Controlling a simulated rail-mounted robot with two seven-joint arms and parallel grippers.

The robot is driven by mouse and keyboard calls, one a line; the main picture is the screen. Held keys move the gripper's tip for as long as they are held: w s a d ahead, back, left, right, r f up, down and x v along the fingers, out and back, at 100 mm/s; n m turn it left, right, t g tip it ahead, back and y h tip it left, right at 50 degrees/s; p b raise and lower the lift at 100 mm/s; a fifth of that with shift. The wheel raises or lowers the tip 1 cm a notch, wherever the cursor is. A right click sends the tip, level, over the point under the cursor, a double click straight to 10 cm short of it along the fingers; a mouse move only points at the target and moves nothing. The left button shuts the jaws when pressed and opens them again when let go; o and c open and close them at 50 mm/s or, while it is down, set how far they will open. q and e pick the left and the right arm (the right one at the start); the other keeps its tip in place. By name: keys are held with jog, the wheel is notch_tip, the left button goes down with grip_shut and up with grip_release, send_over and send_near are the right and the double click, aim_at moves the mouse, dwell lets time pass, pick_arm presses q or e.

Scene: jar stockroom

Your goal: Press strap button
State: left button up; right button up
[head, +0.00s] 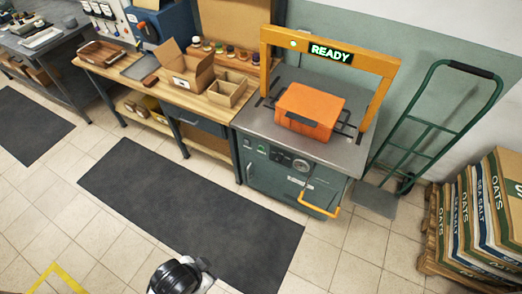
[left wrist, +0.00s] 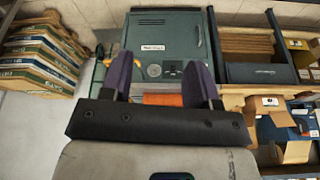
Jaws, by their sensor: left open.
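The strapping machine (head: 290,178) is a grey-green cabinet with a yellow-orange arch (head: 384,68) and a lit READY sign (head: 331,53). An orange box (head: 311,108) sits on its top under the arch. The front control panel (head: 275,158) has a round dial (head: 301,165) and small controls; I cannot read which one is the strap button. In the left wrist view my left gripper (left wrist: 160,64) is open and empty, its purple fingers apart. The machine front (left wrist: 178,28), the dial (left wrist: 154,70) and part of the orange box (left wrist: 162,99) show beyond and between the fingers. My right gripper is not seen.
A green hand truck (head: 408,150) and stacked sacks (head: 480,215) stand right.

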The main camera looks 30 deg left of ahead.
pick_arm(q)
grip_shut()
dwell(0.3)
dwell(1.1)
